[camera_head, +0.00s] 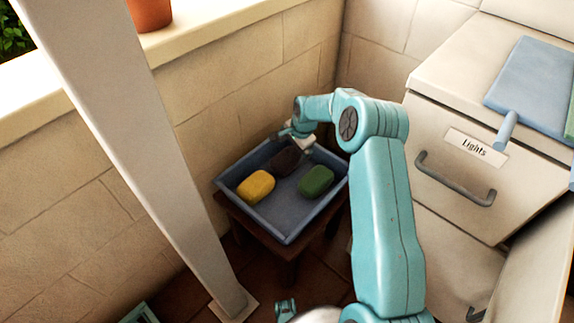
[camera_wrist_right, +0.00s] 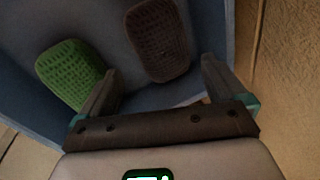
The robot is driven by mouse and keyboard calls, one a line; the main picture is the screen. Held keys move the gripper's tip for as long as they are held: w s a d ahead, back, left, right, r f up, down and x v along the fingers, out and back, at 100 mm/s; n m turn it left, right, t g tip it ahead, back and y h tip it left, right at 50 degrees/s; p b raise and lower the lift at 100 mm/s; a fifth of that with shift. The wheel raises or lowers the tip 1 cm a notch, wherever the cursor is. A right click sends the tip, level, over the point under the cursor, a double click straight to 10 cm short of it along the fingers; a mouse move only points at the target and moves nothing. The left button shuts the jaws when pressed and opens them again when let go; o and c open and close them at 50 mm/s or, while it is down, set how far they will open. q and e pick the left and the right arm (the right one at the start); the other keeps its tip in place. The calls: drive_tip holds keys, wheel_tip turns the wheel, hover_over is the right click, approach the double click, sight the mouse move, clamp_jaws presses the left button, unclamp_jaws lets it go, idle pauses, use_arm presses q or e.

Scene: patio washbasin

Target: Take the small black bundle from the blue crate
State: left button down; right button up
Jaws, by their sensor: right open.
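The small black bundle (camera_head: 286,161) lies in the blue crate (camera_head: 292,222), near its back corner. It is dark and rounded; in the right wrist view the bundle (camera_wrist_right: 158,40) looks dark brown with a woven texture. My right gripper (camera_head: 297,141) is over the back of the crate, close to the bundle and partly covering it in the head view. In the wrist view the right gripper (camera_wrist_right: 160,72) is open and empty, with the bundle just beyond and between its fingertips. I cannot tell whether they touch. My left gripper does not show.
A yellow bundle (camera_head: 256,186) and a green bundle (camera_head: 316,181) lie in the same crate; the green one (camera_wrist_right: 70,74) is beside a finger in the wrist view. The crate stands on a dark stool. A stone wall rises behind, a drawer cabinet (camera_head: 470,185) stands right, a pale post left.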

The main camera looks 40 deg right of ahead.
sight(289, 157)
drive_tip(key=shift+x, duration=0.8)
drive_tip(key=b+x, duration=0.2)
drive_tip(key=x, duration=0.1)
drive_tip(key=b+x, duration=0.1)
drive_tip(key=x, duration=0.1)
drive_tip(key=shift+a+f, duration=0.15)
drive_tip(key=shift+a, duration=0.1)
drive_tip(key=c, duration=0.8)
